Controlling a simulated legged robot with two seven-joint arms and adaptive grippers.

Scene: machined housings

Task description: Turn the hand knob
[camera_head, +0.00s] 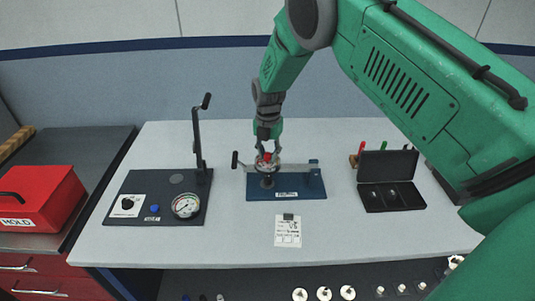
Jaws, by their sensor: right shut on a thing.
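The hand knob (266,157) is a small red part on the blue-based fixture (258,193) at the middle of the table. My green right arm comes in from the right, and my right gripper (267,152) points down with its fingers closed around the knob. The fingers hide much of the knob, so its angle cannot be told. A metal bar runs across the fixture, with a dark handle (235,160) at its left end. My left gripper is not in view.
A black gauge panel (160,205) with a tall lever (197,140) stands left. An open black case (390,180) lies right, and a paper card (288,232) in front. A red box (38,200) sits on the left cabinet. The front of the table is mostly clear.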

